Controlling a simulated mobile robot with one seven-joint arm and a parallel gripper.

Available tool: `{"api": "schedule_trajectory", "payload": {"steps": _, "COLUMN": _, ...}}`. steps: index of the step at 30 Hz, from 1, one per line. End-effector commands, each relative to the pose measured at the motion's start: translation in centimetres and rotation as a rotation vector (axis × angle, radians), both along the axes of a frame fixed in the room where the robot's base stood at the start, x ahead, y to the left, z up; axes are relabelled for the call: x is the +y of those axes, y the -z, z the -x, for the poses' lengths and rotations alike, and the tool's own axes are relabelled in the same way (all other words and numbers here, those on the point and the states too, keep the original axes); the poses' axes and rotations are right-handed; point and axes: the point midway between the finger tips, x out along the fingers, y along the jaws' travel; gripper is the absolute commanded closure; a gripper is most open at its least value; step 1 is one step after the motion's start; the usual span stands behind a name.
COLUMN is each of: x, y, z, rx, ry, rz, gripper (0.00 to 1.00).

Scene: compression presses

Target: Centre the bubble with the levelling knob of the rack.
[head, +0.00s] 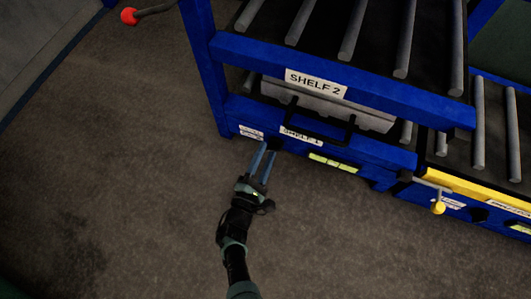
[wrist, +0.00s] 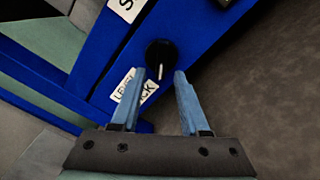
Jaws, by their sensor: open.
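The levelling knob is a round black knob (wrist: 161,54) with a pale pointer line, on the rack's blue lower beam. In the head view the knob (head: 274,145) is partly behind my fingertips. A white label (wrist: 134,91) beside it reads "LEVEL RACK", partly covered by my left finger. My gripper (wrist: 157,76) is open and empty, with the knob just ahead of its two blue fingertips and between them in the picture. In the head view my gripper (head: 267,152) reaches up to the beam. A yellow-green level vial (head: 333,163) sits right of the knob; its bubble is too small to place.
The blue rack (head: 330,68) has a roller shelf labelled "SHELF 2" and a lower "SHELF 1" holding a grey block (head: 330,105) with a black handle. A yellow-knobbed lever (head: 438,207) sticks out at the right. A red ball-ended lever (head: 129,16) is upper left. The floor in front is clear.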

Motion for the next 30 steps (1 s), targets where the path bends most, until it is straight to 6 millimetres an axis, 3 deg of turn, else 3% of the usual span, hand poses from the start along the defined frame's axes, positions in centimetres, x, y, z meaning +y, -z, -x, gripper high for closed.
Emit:
{"api": "schedule_trajectory", "payload": {"steps": 5, "x": 0.8, "y": -0.2, "z": 2.4, "rx": 0.005, "ry": -0.004, "rz": 0.001, "gripper": 0.55}}
{"api": "schedule_trajectory", "payload": {"steps": 12, "x": 2.5, "y": -0.2, "z": 7.6, "rx": 0.005, "ry": -0.007, "rz": 0.002, "gripper": 0.55}}
{"api": "schedule_trajectory", "payload": {"steps": 18, "x": 3.6, "y": 0.0, "z": 10.8, "rx": 0.002, "ry": -0.005, "rz": 0.0, "gripper": 0.55}}
{"api": "schedule_trajectory", "payload": {"steps": 24, "x": 3.9, "y": 0.0, "z": 12.1, "rx": 0.001, "ry": -0.001, "rz": 0.001, "gripper": 0.55}}
{"api": "schedule_trajectory", "payload": {"steps": 30, "x": 3.9, "y": 0.0, "z": 12.2, "rx": 0.001, "ry": 0.001, "rz": 0.001, "gripper": 0.55}}
